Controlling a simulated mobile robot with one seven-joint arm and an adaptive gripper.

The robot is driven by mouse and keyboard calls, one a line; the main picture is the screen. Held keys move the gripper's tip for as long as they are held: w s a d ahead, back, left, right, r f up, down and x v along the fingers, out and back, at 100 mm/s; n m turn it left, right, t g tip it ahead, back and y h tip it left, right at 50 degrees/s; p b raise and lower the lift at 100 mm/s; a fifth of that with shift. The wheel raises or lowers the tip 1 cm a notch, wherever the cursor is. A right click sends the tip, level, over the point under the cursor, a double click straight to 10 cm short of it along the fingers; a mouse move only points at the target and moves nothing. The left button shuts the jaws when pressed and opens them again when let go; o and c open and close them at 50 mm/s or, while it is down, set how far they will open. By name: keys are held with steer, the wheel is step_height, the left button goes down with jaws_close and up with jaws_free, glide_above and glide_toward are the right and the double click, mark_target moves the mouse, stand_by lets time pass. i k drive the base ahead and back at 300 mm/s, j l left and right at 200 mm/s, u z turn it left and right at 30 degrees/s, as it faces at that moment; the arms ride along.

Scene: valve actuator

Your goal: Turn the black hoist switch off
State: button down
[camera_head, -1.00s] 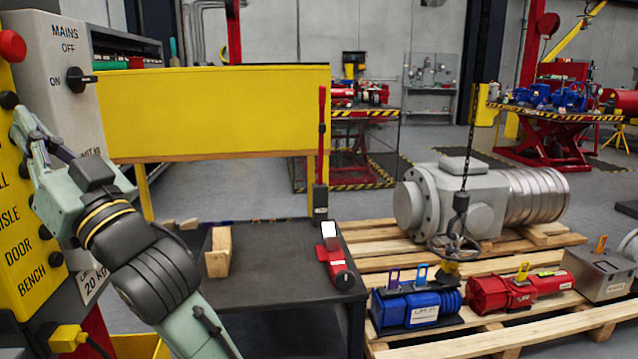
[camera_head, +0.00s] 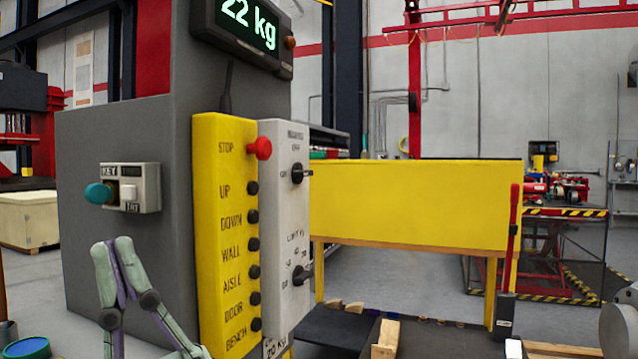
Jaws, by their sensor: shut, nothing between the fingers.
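The upper black rotary switch (camera_head: 298,174) is on the white panel (camera_head: 286,230), beneath small lettering too blurred to read here. Its handle lies about level and sticks out to the right. A second black knob (camera_head: 302,275) is lower on the same panel, its handle tilted. My gripper (camera_head: 112,243) has pale green fingers. It is at the lower left in front of the grey cabinet, shut and empty, its tips pointing up. It is left of the yellow button panel and well apart from the switch in the picture.
The yellow panel (camera_head: 222,250) carries a red stop button (camera_head: 260,148) and several black buttons. A key box (camera_head: 130,190) with a teal knob is on the grey cabinet (camera_head: 80,240). A display (camera_head: 250,25) reads 22 kg. A yellow barrier (camera_head: 415,205) stands at right.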

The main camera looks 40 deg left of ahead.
mark_target(298, 173)
steer(key=i+j, duration=0.35)
steer(key=i, duration=0.2)
steer(key=i+j+z, duration=0.15)
steer(key=i+j, duration=0.2)
steer(key=i, duration=0.2)
